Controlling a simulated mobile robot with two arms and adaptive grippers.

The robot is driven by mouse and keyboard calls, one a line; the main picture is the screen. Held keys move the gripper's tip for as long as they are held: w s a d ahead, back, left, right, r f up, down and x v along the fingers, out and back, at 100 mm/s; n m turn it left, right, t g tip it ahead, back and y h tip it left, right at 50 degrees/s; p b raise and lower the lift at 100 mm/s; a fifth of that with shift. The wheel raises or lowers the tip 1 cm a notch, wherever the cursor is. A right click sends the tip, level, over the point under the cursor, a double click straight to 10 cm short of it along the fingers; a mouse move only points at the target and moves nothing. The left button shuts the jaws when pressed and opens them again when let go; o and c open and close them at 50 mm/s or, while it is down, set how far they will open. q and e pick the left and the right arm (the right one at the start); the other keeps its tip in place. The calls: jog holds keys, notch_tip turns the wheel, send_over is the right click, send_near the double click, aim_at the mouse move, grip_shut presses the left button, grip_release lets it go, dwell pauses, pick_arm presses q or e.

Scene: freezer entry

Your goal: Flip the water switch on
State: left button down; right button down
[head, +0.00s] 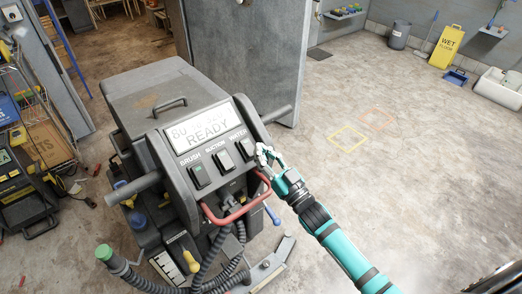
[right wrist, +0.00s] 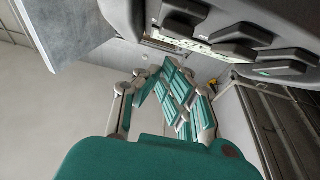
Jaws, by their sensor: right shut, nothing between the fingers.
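A grey floor machine carries a control panel with a lit display reading READY. Three dark rocker switches sit below it, labelled BRUSH, SUCTION and WATER. The water switch (head: 246,149) is the rightmost in the head view. My right gripper (head: 266,156) is shut and empty, just right of the water switch at the panel's edge; I cannot tell whether it touches. In the right wrist view the shut fingers (right wrist: 170,75) point toward the panel, with the switches above and to the right. The water switch's tilt is hard to judge. My left gripper is not in view.
A red handle bar (head: 237,214) curves below the switches, close under my right gripper. Open floor lies to the right, with a yellow sign (head: 446,46) far back.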

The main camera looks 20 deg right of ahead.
jog(key=shift+w+a+f, duration=0.15)
jog(key=shift+w+f, duration=0.3)
jog(key=shift+f, duration=0.25)
